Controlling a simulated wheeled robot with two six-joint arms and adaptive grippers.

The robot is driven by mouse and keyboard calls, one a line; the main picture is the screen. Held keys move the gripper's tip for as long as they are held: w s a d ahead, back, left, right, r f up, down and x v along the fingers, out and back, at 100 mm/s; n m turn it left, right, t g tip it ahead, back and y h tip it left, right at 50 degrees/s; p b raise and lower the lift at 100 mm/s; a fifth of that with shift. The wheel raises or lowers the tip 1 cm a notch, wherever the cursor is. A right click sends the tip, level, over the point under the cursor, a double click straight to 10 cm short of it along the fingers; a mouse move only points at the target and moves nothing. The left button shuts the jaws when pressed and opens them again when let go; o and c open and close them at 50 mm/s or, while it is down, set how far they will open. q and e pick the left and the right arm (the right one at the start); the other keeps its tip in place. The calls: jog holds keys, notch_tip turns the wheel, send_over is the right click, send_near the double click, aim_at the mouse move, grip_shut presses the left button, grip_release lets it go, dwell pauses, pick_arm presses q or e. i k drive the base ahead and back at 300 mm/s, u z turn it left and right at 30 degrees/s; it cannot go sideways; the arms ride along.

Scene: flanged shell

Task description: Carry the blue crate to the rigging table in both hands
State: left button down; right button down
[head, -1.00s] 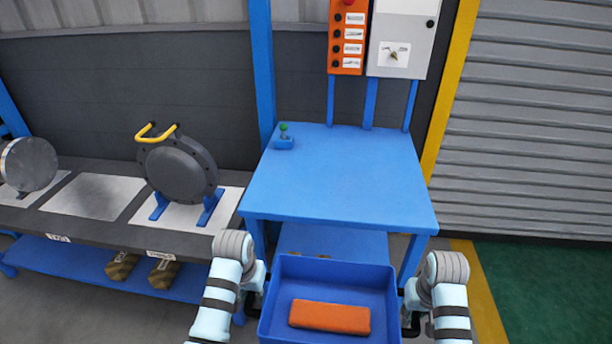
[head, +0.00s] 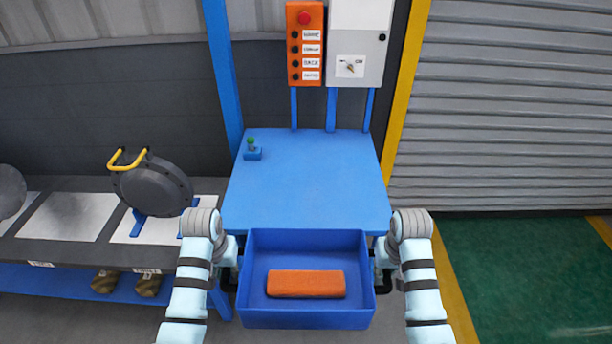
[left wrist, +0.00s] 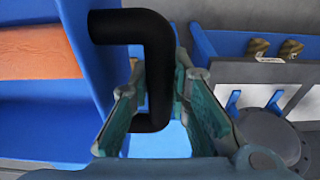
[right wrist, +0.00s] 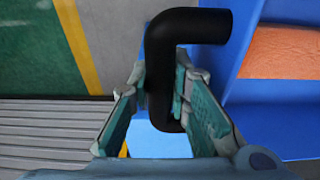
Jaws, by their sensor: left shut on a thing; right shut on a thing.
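The blue crate (head: 306,318) is held level between my two arms, in front of the rigging table. An orange block (head: 306,284) lies inside it. The blue rigging table (head: 306,180) stands just beyond the crate, its front edge partly hidden behind the crate's far wall. My left gripper (left wrist: 158,105) is shut on the crate's black left handle (left wrist: 135,25). My right gripper (right wrist: 165,100) is shut on the black right handle (right wrist: 200,22). In the head view both grippers are largely hidden by my wrists.
A small blue fixture with a green knob (head: 252,150) sits at the table's back left corner. An orange button panel (head: 305,45) and a grey box (head: 358,45) rise behind. A dark bench (head: 180,190) with flanged round parts stands at left. Most of the tabletop is clear.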

aim_at(307, 186)
jog(key=i, duration=1.4)
